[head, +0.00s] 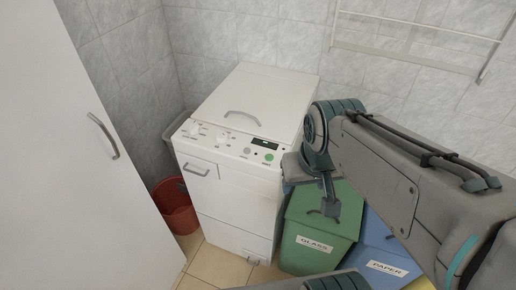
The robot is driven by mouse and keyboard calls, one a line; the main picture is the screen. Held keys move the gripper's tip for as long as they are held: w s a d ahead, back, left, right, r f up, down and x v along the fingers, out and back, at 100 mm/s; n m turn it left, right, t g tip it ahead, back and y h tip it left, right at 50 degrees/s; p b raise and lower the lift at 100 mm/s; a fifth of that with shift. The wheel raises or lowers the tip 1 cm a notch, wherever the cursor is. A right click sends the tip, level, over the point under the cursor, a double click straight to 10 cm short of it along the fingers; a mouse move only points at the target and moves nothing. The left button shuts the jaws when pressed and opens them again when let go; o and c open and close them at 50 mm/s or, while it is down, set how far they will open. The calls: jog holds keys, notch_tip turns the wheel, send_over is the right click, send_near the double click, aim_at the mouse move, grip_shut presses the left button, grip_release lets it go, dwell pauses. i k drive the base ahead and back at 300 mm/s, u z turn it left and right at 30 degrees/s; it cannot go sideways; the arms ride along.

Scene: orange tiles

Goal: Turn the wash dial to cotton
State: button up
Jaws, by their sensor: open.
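The white top-loading washing machine (238,205) stands against the tiled wall. Its sloped control panel holds two white dials, a left dial (195,128) and a right dial (223,137), ringed by small print. The print is too small to read, so I cannot tell which is the wash dial or where either points. My gripper (329,209) is open and points down, to the right of the machine and in front of the green bin. It is apart from both dials and holds nothing that I can see.
A dark display (264,143), a grey button and a green button (269,157) sit right of the dials. The green GLASS bin (315,232) and blue PAPER bin (378,250) stand right of the machine. A red bucket (178,208) and a white cabinet door (75,150) are left.

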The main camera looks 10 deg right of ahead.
aim_at(194, 128)
jog(key=u, duration=0.3)
jog(key=k, duration=0.5)
jog(key=u, duration=1.1)
jog(key=i, duration=1.15)
jog(key=z, duration=0.65)
